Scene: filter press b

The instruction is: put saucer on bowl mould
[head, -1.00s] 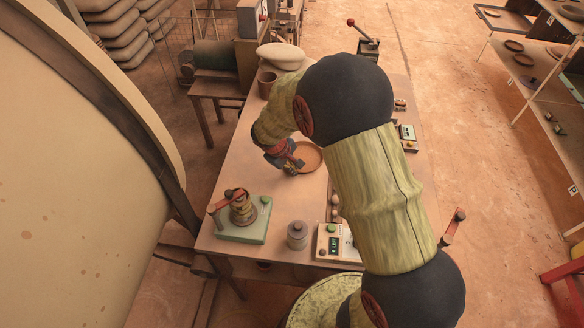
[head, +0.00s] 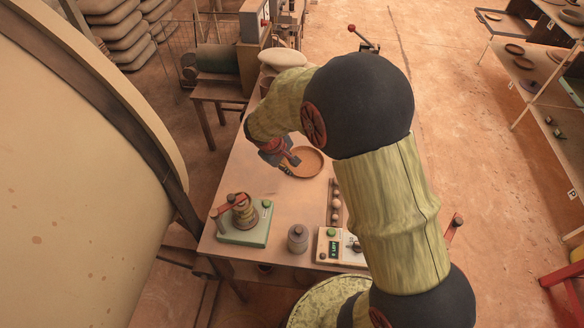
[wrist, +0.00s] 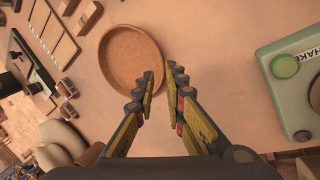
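The saucer (head: 308,163) is a round, shallow terracotta dish lying on the table; in the wrist view the saucer (wrist: 128,60) is just ahead of my fingers. My gripper (head: 292,164) is at the saucer's left edge in the head view. In the wrist view my gripper (wrist: 162,72) is open, with one fingertip over the saucer's inside and the other just outside its rim. Whether the fingers touch it is unclear. A pale rounded form (head: 283,57) at the table's far end may be the bowl mould; my arm partly hides it.
A green device with a red lever (head: 245,222), a grey lidded jar (head: 298,238) and a control box (head: 333,247) stand at the table's near end.

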